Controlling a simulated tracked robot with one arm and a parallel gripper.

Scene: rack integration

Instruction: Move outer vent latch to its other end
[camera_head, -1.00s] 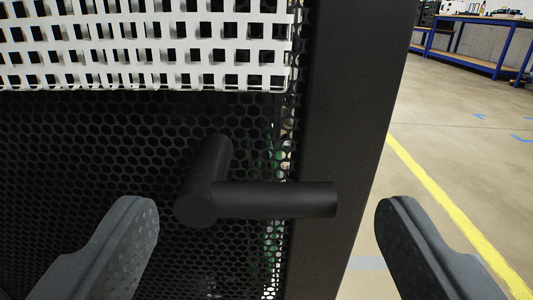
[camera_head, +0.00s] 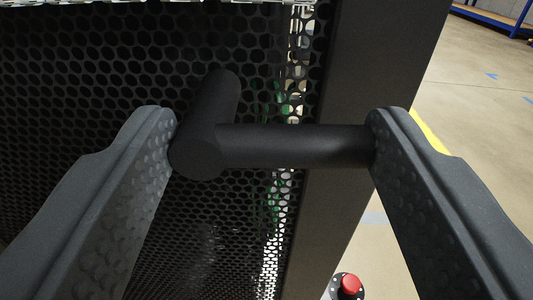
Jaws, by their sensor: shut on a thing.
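A dark vertical post (camera_head: 345,90) edges the panel. A red button (camera_head: 350,284) shows low, right of the post. Open floor (camera_head: 470,100) with a yellow line lies to the right, and a blue bench (camera_head: 490,15) stands far off.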

